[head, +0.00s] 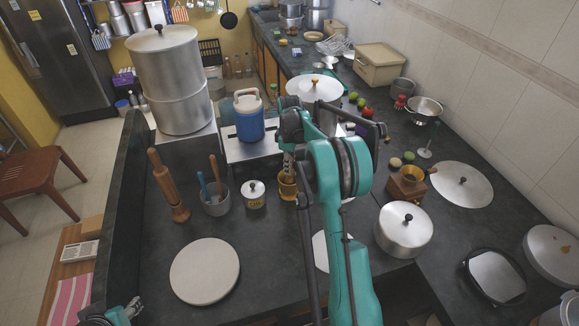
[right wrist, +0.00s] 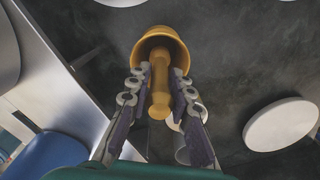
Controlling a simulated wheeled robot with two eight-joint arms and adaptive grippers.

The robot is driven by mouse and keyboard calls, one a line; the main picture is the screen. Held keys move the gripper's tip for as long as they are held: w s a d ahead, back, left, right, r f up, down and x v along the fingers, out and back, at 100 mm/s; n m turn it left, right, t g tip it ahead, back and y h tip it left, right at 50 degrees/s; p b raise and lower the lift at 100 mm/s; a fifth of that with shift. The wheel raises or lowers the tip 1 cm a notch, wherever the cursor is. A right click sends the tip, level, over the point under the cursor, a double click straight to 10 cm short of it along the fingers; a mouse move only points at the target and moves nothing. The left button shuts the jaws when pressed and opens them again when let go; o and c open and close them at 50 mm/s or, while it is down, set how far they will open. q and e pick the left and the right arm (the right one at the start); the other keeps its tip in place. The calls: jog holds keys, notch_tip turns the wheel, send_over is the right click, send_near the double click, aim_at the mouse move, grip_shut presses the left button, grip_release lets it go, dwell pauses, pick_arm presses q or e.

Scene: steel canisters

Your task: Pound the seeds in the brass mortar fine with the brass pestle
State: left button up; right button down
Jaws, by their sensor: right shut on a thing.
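The brass mortar (head: 287,190) stands on the dark counter, partly hidden by my right arm. In the right wrist view its open mouth (right wrist: 147,43) shows at the top. The brass pestle (right wrist: 159,104) runs from the mortar's mouth between my right fingers, its far end inside the mouth. My right gripper (right wrist: 161,88) is shut on the pestle; in the head view the gripper (head: 288,165) is above the mortar. I cannot see any seeds. Part of my left gripper (head: 126,311) shows at the bottom left edge; its fingers are unclear.
A small white lidded canister (head: 254,197), a grey pot with utensils (head: 215,204) and a tall wooden piece (head: 171,190) stand left of the mortar. A blue jug (head: 249,122) is behind it. A steel pot (head: 403,232) is right. A round board (head: 205,271) lies front left.

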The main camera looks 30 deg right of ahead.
jog(key=shift+f, duration=0.15)
jog(key=shift+f+b, duration=0.9)
jog(key=shift+f, duration=0.35)
jog(key=shift+r+p, duration=0.85)
jog(key=shift+r, duration=0.5)
jog(key=shift+f, duration=0.1)
jog(key=shift+f+b, duration=0.75)
jog(key=shift+f, duration=0.4)
jog(key=shift+r+p, duration=3.65)
jog(key=shift+r, duration=2.1)
